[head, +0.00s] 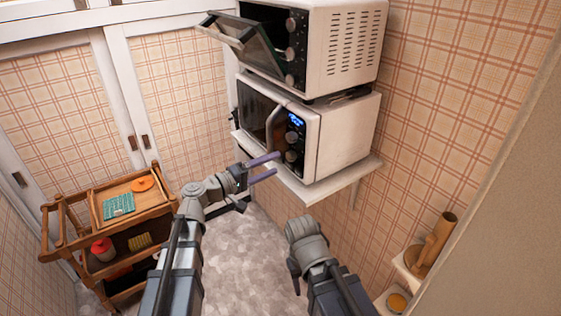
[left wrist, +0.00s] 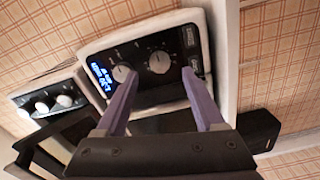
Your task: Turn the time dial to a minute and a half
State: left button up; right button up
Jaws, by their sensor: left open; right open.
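The white microwave (head: 343,138) stands on a wall shelf with its door shut. Its black panel has a blue display (head: 295,119), an upper dial (head: 291,137) and a lower dial (head: 291,156). The left wrist view shows the display (left wrist: 103,76), upper dial (left wrist: 123,74) and lower dial (left wrist: 159,62); the markings are too small to read. My left gripper (head: 265,166) is open and empty before the panel. Its purple fingers (left wrist: 163,105) are spread; one overlaps the upper dial's edge in view, and contact cannot be told. My right gripper (head: 294,275) hangs low, away from the microwave, its fingertips mostly hidden.
A toaster oven (head: 343,50) with its door (head: 245,42) hanging open sits on top of the microwave. The shelf (head: 318,192) edge juts out below. A wooden cart (head: 75,218) with items stands at left. Floor (head: 235,255) shows between cart and wall.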

pick_arm(q)
jog(key=shift+v, duration=1.25)
